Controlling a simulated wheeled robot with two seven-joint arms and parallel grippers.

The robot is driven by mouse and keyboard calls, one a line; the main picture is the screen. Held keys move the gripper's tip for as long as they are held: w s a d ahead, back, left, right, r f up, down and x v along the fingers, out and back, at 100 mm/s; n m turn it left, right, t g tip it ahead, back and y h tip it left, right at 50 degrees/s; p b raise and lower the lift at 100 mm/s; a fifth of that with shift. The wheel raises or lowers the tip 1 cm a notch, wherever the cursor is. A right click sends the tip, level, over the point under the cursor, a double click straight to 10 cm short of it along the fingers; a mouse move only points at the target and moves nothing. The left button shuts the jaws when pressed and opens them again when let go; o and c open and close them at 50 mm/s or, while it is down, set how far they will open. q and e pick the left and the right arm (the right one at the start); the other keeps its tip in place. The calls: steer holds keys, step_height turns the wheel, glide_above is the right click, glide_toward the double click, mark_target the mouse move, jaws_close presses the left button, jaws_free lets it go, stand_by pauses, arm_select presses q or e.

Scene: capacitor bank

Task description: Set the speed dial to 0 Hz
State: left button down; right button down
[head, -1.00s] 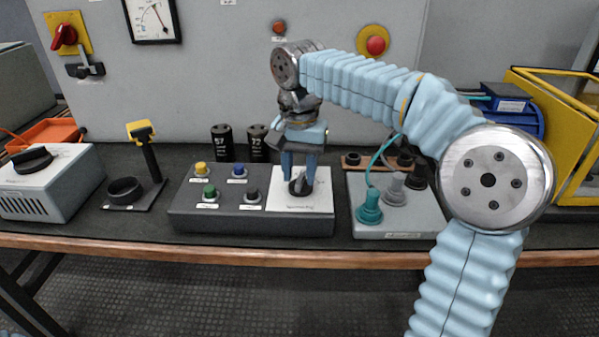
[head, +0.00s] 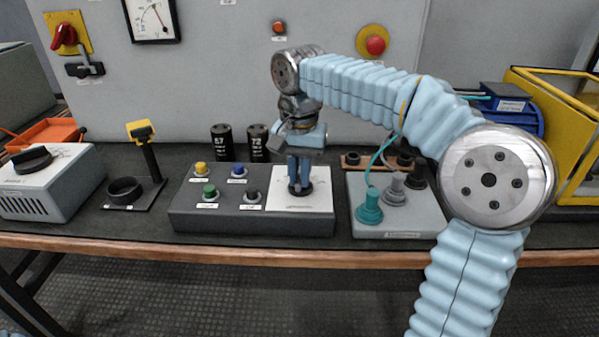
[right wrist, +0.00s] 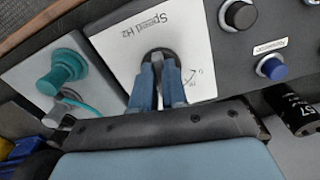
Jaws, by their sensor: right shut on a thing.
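The speed dial is a black knob (head: 300,190) on a white plate (head: 318,202) at the right end of the dark control box. My right gripper (head: 300,184) points down from above and is shut on the knob. In the right wrist view the plate (right wrist: 200,25) reads "Speed Hz" upside down. There the blue fingers (right wrist: 158,88) close on the knob (right wrist: 158,54) and cover much of it. Its pointer and most scale marks are hidden, so I cannot tell its setting. My left gripper is not in view.
The control box (head: 200,217) also has yellow, blue, green and black buttons left of the plate. Two black capacitors (head: 222,143) stand behind it. A grey box with a teal plug (head: 369,207) is close on the right. A scanner stand (head: 125,192) is at left.

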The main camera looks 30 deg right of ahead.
steer(key=n, duration=0.3)
steer(key=shift+d+n, duration=0.1)
steer(key=shift+n, duration=0.3)
steer(key=n, duration=0.3)
steer(key=shift+d+n, duration=0.1)
steer(key=shift+n, duration=0.2)
steer(key=n, duration=0.6)
steer(key=shift+d+n, duration=0.2)
steer(key=shift+n, duration=0.1)
steer(key=c, duration=1.2)
jaws_free()
steer(key=shift+o, duration=0.2)
